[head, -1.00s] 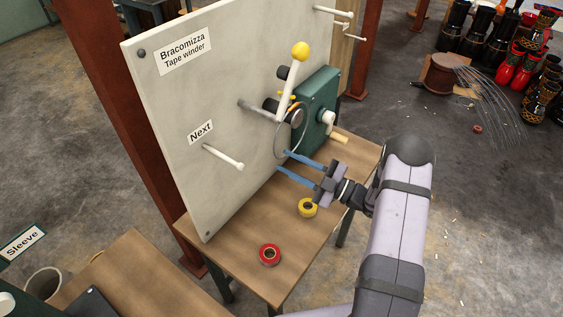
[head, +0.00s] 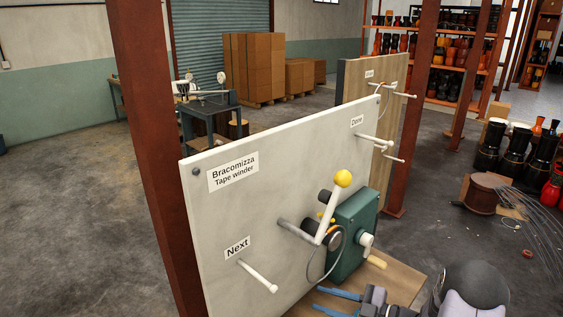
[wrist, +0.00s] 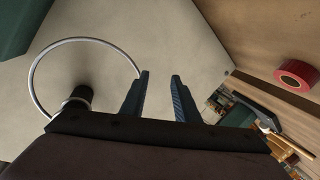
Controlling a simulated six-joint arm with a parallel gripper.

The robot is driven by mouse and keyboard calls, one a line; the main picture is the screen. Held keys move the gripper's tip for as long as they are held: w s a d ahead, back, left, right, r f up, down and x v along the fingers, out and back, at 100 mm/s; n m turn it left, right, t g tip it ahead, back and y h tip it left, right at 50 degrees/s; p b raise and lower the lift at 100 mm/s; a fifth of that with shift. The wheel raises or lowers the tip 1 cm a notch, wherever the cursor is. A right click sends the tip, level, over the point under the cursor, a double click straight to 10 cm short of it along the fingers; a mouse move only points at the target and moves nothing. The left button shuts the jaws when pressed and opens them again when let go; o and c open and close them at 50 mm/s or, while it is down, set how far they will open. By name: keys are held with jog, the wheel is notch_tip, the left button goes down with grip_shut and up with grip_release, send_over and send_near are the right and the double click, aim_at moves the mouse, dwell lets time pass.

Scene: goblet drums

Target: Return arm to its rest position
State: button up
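My gripper (head: 316,298) is at the bottom edge of the head view, with its blue fingers just below the thin metal ring of the tape winder. In the wrist view the two fingers (wrist: 160,75) stand apart with nothing between them. The arm behind the gripper is mostly cut off in the head view. The tape winder has a green housing (head: 353,235) and a white lever with a yellow knob (head: 343,178). Its ring (wrist: 85,40) also shows to the left of the fingers in the wrist view.
The pale upright board (head: 225,225) carries the winder and a white "Next" peg (head: 257,276). The "Done" peg (head: 372,140) is at its far end. A red tape roll (wrist: 297,73) lies on the wooden table (head: 400,285). A red-brown post (head: 150,150) stands left of the board.

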jog(key=w+d+m+h, duration=0.4)
jog(key=d+m+h, duration=0.3)
jog(key=h, duration=0.3)
jog(key=s+d+r+m+h, duration=0.1)
jog(key=s+d+m+h, duration=0.3)
jog(key=s+m+h, duration=0.15)
jog(key=s+a+m+g+y+b, duration=0.1)
jog(key=s+a+g, duration=0.3)
jog(key=s, duration=0.7)
jog(key=s+a+f+m+g+y+b, duration=0.1)
jog(key=s+a+m+g, duration=0.3)
jog(key=s, duration=0.8)
jog(key=shift+a+f+m, duration=0.3)
jog(key=shift+a+m, duration=0.05)
